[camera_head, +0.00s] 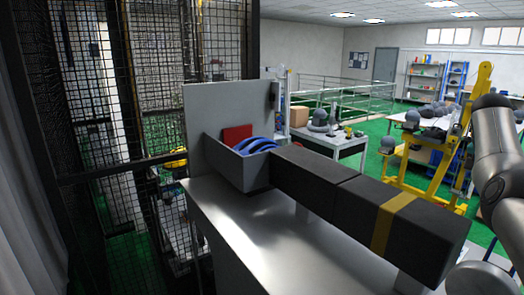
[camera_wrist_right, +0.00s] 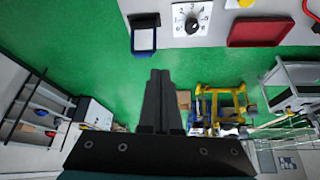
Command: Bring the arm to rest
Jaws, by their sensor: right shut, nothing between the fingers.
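My right arm (camera_head: 498,150) comes in at the right edge of the head view, bent, with its grey links beside the dark beam. Its gripper is outside that view. In the right wrist view my right gripper (camera_wrist_right: 160,76) has its two dark fingers together with nothing between them. The fingers point over the green floor, and I see nothing touching them. My left arm and left gripper do not show in either view.
A dark beam with a yellow band (camera_head: 393,222) runs along the grey bench (camera_head: 245,235) to a grey bin (camera_head: 237,164) holding blue curved pieces. A mesh cage (camera_head: 110,100) stands left. A yellow frame (camera_head: 480,95) stands right. The wrist view shows a dial (camera_wrist_right: 192,20) and red tray (camera_wrist_right: 262,32).

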